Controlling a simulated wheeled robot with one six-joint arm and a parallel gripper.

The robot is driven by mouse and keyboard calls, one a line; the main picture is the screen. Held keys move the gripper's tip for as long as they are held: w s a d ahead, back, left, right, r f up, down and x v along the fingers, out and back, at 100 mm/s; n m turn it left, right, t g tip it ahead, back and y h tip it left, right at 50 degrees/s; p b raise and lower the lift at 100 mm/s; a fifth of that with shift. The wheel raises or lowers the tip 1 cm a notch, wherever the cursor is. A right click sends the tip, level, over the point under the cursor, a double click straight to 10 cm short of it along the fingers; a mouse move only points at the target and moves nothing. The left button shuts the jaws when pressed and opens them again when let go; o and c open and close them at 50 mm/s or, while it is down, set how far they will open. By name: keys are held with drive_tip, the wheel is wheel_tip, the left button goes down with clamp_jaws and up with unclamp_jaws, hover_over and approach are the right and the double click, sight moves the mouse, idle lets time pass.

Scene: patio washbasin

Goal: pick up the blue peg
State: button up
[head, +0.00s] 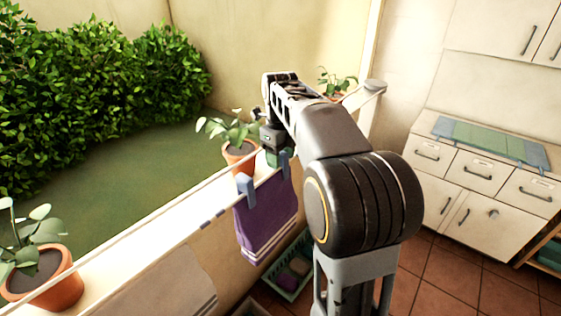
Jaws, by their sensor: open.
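A blue peg (246,190) stands at the upper left corner of a purple towel (264,218) with white stripes. A second blue-grey peg (285,163) is at the towel's upper right corner. The towel hangs from a line along the white ledge. My gripper (271,146) is at the far end of my arm, above and beyond the towel's top edge, between the two pegs in the picture. It is open and appears empty. Its fingertips are small and partly hidden, and a small green thing (272,158) shows just below it.
Potted plants stand on the ledge (120,266), one (240,155) close to my gripper and one (40,275) at the near left. A green crate (290,276) is on the tiled floor below the towel. White cabinets (480,175) with a green mat are at right.

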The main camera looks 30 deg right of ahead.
clamp_jaws()
idle(0.4)
drive_tip(key=shift+r, duration=0.1)
